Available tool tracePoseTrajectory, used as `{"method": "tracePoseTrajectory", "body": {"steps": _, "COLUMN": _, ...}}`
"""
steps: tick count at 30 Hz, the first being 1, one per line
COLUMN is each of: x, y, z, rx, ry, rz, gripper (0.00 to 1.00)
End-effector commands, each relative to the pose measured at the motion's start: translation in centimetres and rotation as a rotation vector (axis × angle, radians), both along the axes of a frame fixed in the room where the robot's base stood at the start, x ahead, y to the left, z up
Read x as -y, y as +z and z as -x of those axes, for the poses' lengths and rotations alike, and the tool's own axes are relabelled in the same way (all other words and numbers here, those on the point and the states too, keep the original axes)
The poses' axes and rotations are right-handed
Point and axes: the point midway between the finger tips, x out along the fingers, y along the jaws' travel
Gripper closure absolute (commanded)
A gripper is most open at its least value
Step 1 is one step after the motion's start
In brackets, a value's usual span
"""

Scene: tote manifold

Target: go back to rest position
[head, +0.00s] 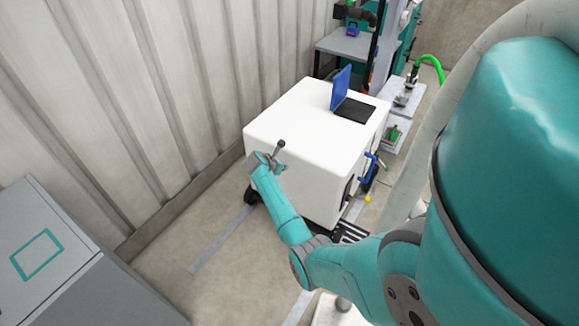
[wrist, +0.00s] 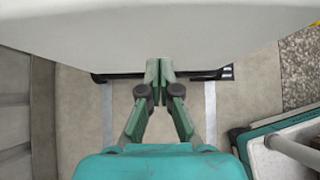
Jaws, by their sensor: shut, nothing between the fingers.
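My gripper (wrist: 159,72) shows in the wrist view with its two green fingers together and nothing between them. It points toward the lower edge of a large white box-shaped unit (wrist: 160,30). In the head view my teal arm reaches out in front of the white unit (head: 300,125), with the wrist near its left front side. The fingers are not clear in the head view. I cannot tell whether the gripper touches the unit.
A blue laptop-like screen (head: 341,88) with a dark base stands on the white unit. A grey cabinet (head: 70,260) is at lower left, and a corrugated wall (head: 170,90) runs along the left. A grey table (head: 345,45) is behind. Bare floor (head: 165,265) lies between the cabinet and unit.

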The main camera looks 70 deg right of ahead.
Motion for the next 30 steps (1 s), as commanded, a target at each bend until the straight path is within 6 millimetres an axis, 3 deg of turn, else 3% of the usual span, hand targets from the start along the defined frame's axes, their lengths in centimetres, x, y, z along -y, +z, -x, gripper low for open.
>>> {"method": "tracePoseTrajectory", "body": {"steps": 7, "x": -3.2, "y": 3.0, "z": -0.8, "rx": 0.001, "ry": 0.004, "rz": 0.000, "gripper": 1.00}}
{"method": "tracePoseTrajectory", "body": {"steps": 16, "x": -4.7, "y": 4.6, "z": -1.1, "rx": -0.002, "ry": 0.002, "rz": -0.002, "gripper": 1.00}}
{"method": "tracePoseTrajectory", "body": {"steps": 25, "x": -5.3, "y": 4.1, "z": -1.1, "rx": 0.011, "ry": 0.004, "rz": -0.003, "gripper": 1.00}}
{"method": "tracePoseTrajectory", "body": {"steps": 30, "x": -9.4, "y": 1.2, "z": -1.5, "rx": 0.121, "ry": 0.022, "rz": 0.002, "gripper": 1.00}}
